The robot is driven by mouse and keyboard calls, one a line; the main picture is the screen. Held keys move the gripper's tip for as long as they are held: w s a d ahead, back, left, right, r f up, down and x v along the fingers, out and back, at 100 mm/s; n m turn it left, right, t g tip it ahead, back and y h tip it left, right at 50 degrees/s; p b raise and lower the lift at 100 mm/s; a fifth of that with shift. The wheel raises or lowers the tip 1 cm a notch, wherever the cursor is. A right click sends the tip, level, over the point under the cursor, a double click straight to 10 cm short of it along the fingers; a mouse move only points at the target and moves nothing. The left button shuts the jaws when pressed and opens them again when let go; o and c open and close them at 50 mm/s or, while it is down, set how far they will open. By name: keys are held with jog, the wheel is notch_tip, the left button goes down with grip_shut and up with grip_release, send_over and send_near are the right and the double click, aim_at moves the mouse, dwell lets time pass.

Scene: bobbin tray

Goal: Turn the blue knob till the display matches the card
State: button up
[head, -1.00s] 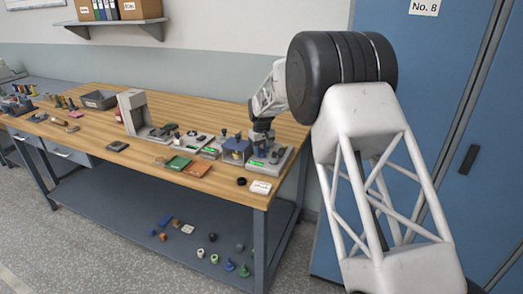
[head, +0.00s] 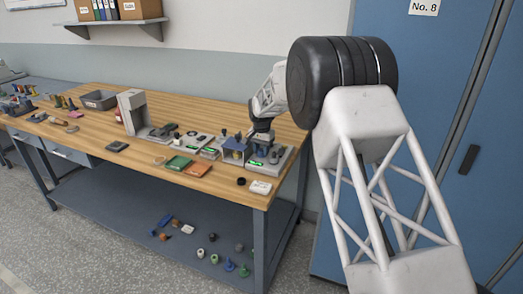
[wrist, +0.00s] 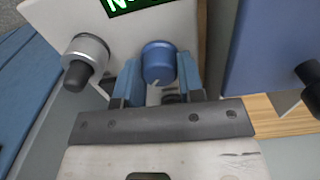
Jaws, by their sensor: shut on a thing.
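The blue knob (wrist: 158,62) is in the wrist view, round, on a pale panel. My gripper (wrist: 158,78) is shut on it, one blue-grey finger on each side. In the head view my gripper (head: 262,138) reaches down to a unit at the right end of the bench; the blue knob cannot be made out there. The display (wrist: 140,4) is dark with bright green characters, cut off by the top edge of the wrist view. A small white card-like piece (head: 261,187) lies at the bench's front right; its print is too small to read.
A silver and black knob (wrist: 87,58) stands left of the blue knob. A blue box (wrist: 268,45) with a black knob is on the right. On the wooden bench (head: 130,165), more units stand left of my gripper, with green and orange plates in front. A blue cabinet (head: 440,110) stands at right.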

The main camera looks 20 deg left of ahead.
aim_at(262, 150)
jog(key=shift+r+m, duration=0.1)
jog(key=shift+m, duration=1.5)
jog(key=o, duration=0.9)
jog(key=shift+r, duration=3.85)
jog(key=shift+d, duration=0.1)
